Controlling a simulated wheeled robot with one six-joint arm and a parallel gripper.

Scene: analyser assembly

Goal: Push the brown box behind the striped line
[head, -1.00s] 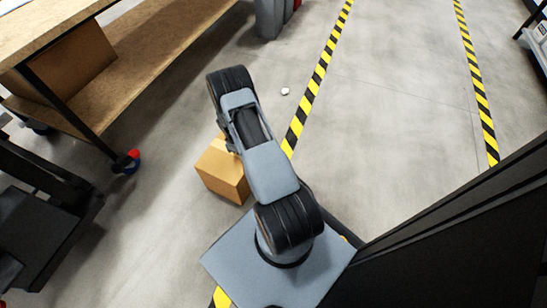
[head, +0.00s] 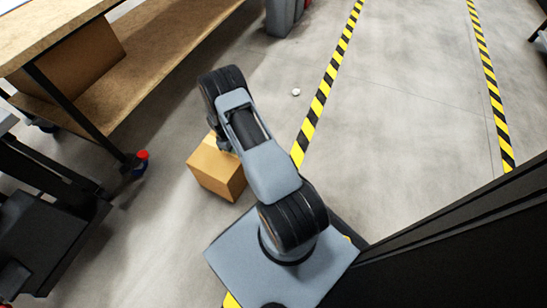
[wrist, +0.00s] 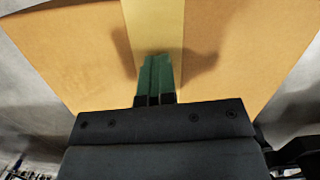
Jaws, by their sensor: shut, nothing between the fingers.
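The brown box (head: 217,172) stands on the floor left of my arm in the head view, to the left of the striped line (head: 322,94). My arm hides part of its right side. In the wrist view the box (wrist: 75,55) fills most of the picture, with a pale tape strip (wrist: 155,25) down its middle. My gripper (wrist: 155,62) is shut and empty, its green fingers together in front of the tape strip at the box. I cannot tell whether the fingertips touch the box. The head view does not show the fingers.
A wooden workbench (head: 165,55) with a low shelf and a wheeled leg is at upper left. A dark cart (head: 50,215) stands at left. A second striped line (head: 489,85) runs at right. A small white object (head: 296,92) lies near the first line. Open floor lies between the lines.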

